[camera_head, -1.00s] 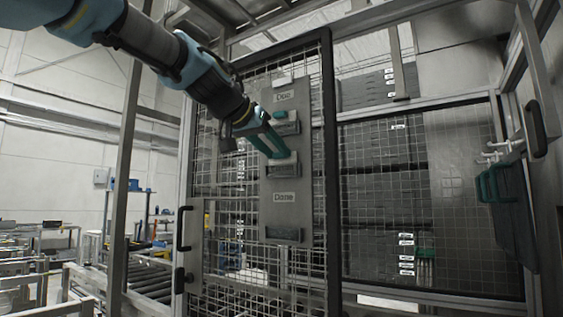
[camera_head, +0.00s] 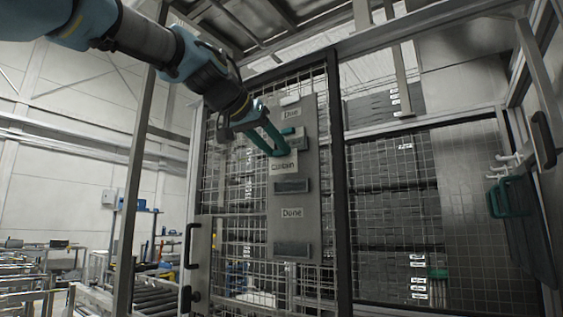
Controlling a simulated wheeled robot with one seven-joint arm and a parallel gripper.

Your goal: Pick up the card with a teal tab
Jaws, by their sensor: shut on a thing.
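A grey board (camera_head: 309,215) on the mesh panel carries a "Due" label (camera_head: 291,113) above and a "Done" label (camera_head: 292,213) below. My gripper (camera_head: 282,151), with teal fingers, is shut on a pale card (camera_head: 284,167) reading "Contain". The card hangs below the fingertips, in front of the board and above the middle pocket (camera_head: 292,187). Its tab is hidden between the fingers, so I cannot tell its colour. A teal tab (camera_head: 288,131) shows at the upper pocket (camera_head: 297,142), just right of my fingers. The bottom pocket (camera_head: 291,250) shows no card.
The mesh panel (camera_head: 240,205) surrounds the board, with a dark post (camera_head: 339,190) at its right. A door handle (camera_head: 188,245) stands at lower left. A dark panel with a teal handle (camera_head: 507,197) hangs at far right.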

